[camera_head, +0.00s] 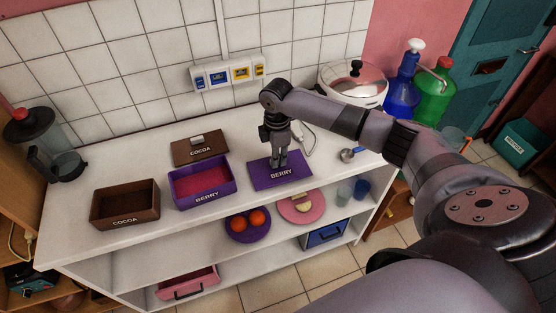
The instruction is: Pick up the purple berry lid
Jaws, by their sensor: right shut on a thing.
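The purple lid marked BERRY (285,177) lies flat at counter height on the white shelf's top, right of the purple berry box. My right gripper (279,163) points down over the middle of the lid, with its fingers shut on the lid's handle, which they hide. I cannot tell whether the lid touches the counter. The purple BERRY box (206,200) stands open with red contents inside. My left gripper is not in view.
An open brown COCOA box (124,222) stands at the left, and its brown lid (200,147) lies behind. A measuring scoop (347,155) and a white pot (353,94) are to the right. Plates with oranges (257,217) and food are on the lower shelf.

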